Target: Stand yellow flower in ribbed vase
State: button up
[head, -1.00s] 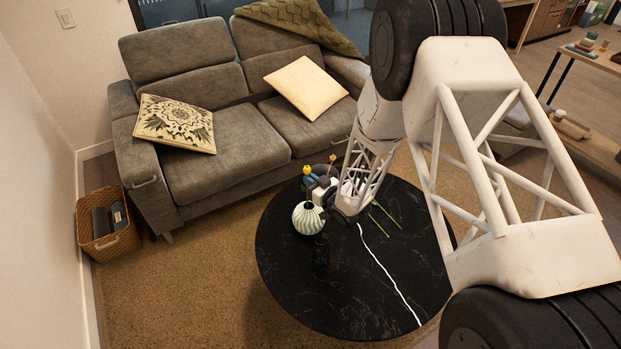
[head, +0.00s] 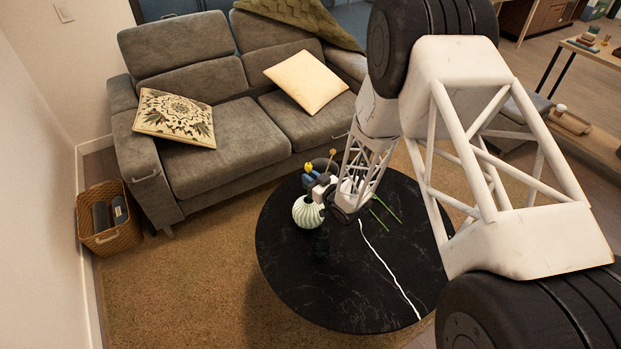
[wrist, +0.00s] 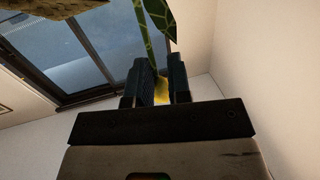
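The ribbed vase (head: 307,212), pale green and white, stands upright on the round black table (head: 335,295) near its left side. My gripper (head: 312,182) is just above the vase's mouth. The yellow flower's head (head: 308,167) shows just above the gripper. In the wrist view the two fingers (wrist: 160,80) are close together with the green stem (wrist: 144,38) between them. Yellow petals (wrist: 162,92) show behind the fingers. The stem's lower end is hidden in the head view, so I cannot tell whether it is inside the vase.
Other green stems (head: 384,212) lie on the table right of my gripper. A thin stalk with a small orange-brown head (head: 331,154) rises behind the gripper. A grey sofa (head: 225,145) stands behind the table. The table's front is clear.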

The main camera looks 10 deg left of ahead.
jog(key=shift+o, duration=1.1)
jog(key=v, duration=0.8)
jog(key=shift+w+d, duration=0.1)
jog(key=shift+w, duration=0.05)
dwell(0.7)
